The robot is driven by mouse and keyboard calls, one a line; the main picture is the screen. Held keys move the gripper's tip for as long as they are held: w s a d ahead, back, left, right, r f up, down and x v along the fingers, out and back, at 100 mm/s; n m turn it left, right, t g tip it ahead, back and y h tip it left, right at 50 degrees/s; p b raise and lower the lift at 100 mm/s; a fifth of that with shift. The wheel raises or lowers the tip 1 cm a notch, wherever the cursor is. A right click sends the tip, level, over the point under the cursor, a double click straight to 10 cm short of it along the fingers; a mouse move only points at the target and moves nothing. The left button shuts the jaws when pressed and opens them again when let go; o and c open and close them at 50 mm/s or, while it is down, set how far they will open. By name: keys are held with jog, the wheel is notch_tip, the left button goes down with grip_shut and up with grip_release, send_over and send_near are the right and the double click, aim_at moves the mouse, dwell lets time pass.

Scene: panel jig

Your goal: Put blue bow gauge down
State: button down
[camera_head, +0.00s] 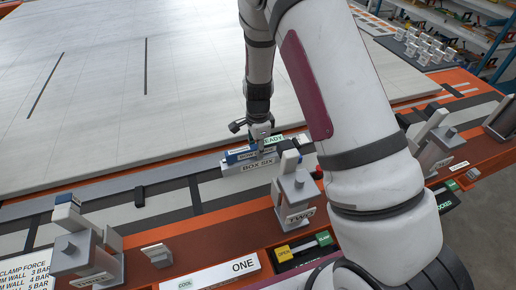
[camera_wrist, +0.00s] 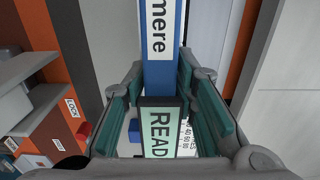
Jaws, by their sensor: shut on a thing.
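The blue bow gauge (camera_wrist: 160,75) lies between the teal finger pads of my gripper (camera_wrist: 163,100) in the wrist view. A white label with part of a word shows on its blue bar. A green READY display in a dark frame (camera_wrist: 160,130) sits at the near end, between the fingers. In the head view my gripper (camera_head: 262,143) is low at the panel's front edge, shut on the gauge (camera_head: 238,155). The gauge is just above or behind a grey block labelled BOX SIX (camera_head: 258,168). I cannot tell whether they touch.
A large pale panel (camera_head: 110,90) fills the back left. Grey clamps stand along the orange front rail, at left (camera_head: 85,245), beside the block (camera_head: 295,190) and at right (camera_head: 432,145). My arm hides part of the right side.

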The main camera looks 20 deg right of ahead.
jog(key=shift+f, duration=0.15)
jog(key=c, duration=1.3)
grip_release()
jog(key=s+r+n+t, duration=0.1)
jog(key=s+r+n, duration=0.15)
jog(key=r, duration=0.85)
jog(key=s+r+n, duration=0.2)
jog(key=s+r, duration=0.1)
jog(key=r, duration=0.9)
jog(key=shift+s+d+r+n+t+b, duration=0.15)
jog(key=shift+s+r+n+t, duration=0.55)
jog(key=shift+s+r+n, duration=2.1)
jog(key=shift+s+a+r+n+t+b, duration=0.1)
jog(key=shift+s+r+n+t, duration=1.15)
jog(key=shift+s, duration=3)
jog(key=shift+s+d+r+n+t+b, duration=0.15)
jog(key=shift+s+r+n, duration=1.35)
jog(key=shift+s+n, duration=1.6)
